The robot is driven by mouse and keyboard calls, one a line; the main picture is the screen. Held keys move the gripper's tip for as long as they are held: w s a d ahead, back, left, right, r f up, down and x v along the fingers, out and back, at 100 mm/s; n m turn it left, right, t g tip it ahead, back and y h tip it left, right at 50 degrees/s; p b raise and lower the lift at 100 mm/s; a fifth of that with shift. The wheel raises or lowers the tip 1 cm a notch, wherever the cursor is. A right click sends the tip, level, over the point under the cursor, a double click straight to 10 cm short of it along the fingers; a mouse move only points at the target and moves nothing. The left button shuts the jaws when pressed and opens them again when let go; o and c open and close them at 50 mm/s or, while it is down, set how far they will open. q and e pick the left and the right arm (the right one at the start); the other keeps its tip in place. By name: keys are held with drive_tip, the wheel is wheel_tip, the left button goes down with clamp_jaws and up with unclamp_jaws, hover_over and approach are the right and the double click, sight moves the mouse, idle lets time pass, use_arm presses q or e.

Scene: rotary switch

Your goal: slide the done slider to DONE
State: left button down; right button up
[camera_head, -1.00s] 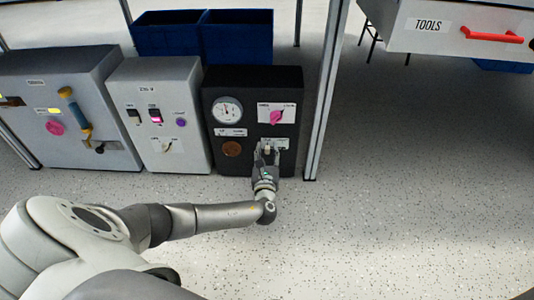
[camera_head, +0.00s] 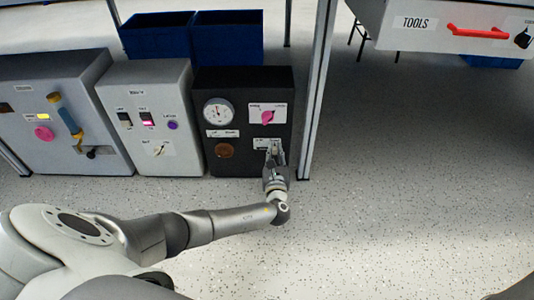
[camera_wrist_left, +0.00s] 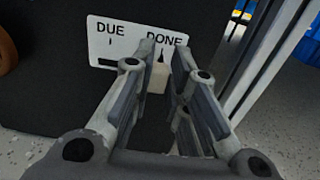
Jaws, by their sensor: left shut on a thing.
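The done slider is on the black box (camera_head: 284,90), low at its right. Its white plate (camera_head: 259,145) also shows in the left wrist view (camera_wrist_left: 110,45), with DUE at left and DONE at right. The slider's pale knob (camera_wrist_left: 157,79) sits at the DONE side of the plate, below that word. My left gripper (camera_head: 274,151) is at the plate, its fingers on either side of the knob and shut on it. The fingers (camera_wrist_left: 164,55) hide part of the knob and slot. My right gripper is not in view.
The black box also carries a gauge (camera_head: 218,112), a pink rotary knob (camera_head: 267,117) and a brown round knob (camera_head: 224,151). Two grey boxes stand to its left. A metal post (camera_head: 318,90) rises close to its right. The floor in front is clear.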

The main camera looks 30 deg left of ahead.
use_arm(q)
drive_tip(key=shift+w+d, duration=0.1)
drive_tip(key=shift+d, duration=0.1)
drive_tip(key=c, duration=1.4)
unclamp_jaws()
drive_tip(key=shift+d, duration=0.1)
drive_tip(key=shift+s+d, duration=0.15)
drive_tip(key=shift+s, duration=0.2)
drive_tip(key=v, duration=1.1)
drive_tip(key=shift+s, duration=0.1)
